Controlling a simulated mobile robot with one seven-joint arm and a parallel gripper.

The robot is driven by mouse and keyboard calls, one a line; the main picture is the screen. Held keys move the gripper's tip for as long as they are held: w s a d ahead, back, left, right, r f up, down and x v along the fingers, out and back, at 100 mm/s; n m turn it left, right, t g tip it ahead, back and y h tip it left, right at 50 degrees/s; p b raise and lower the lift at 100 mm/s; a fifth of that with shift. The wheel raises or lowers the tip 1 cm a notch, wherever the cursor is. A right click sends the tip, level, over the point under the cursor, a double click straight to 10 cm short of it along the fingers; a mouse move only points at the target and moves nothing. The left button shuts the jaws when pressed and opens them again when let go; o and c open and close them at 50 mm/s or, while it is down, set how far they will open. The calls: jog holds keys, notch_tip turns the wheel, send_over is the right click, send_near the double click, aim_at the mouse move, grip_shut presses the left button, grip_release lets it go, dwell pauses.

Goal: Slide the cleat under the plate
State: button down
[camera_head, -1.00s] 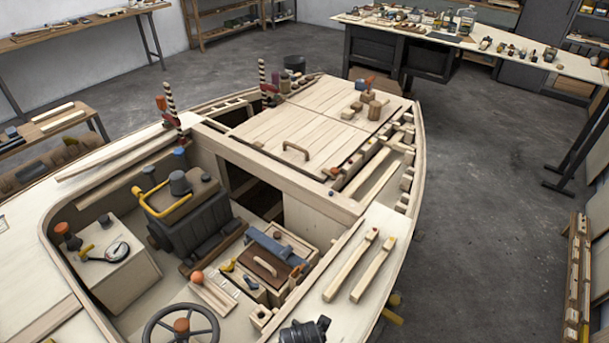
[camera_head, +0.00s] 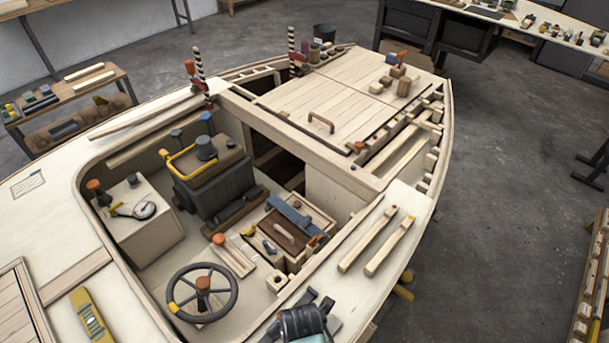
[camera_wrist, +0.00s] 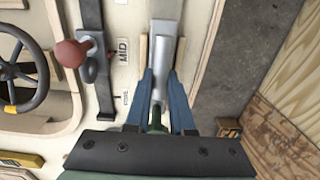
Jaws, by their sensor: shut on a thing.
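My gripper (camera_wrist: 160,103) has blue fingers shut on the near end of a grey piece (camera_wrist: 162,72) in the wrist view. Light wooden strips stand along both sides of this grey length. I cannot tell for sure where the cleat ends and the plate begins. A green part shows between the fingers, near the palm. In the head view my dark gripper body is at the bottom edge over the near side deck, and its fingertips cannot be made out.
A lever with a red knob (camera_wrist: 72,53) stands left of my gripper, beside a "MID" label. The steering wheel (camera_head: 202,292) is further left. Two wooden bars (camera_head: 367,240) (camera_head: 390,247) lie on the side deck. A yellow level (camera_head: 92,318) lies at lower left. Open floor lies right of the hull.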

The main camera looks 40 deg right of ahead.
jog(key=c, duration=0.7)
grip_release()
jog(key=shift+r, duration=0.1)
notch_tip(320, 180, up, 13)
dwell(0.5)
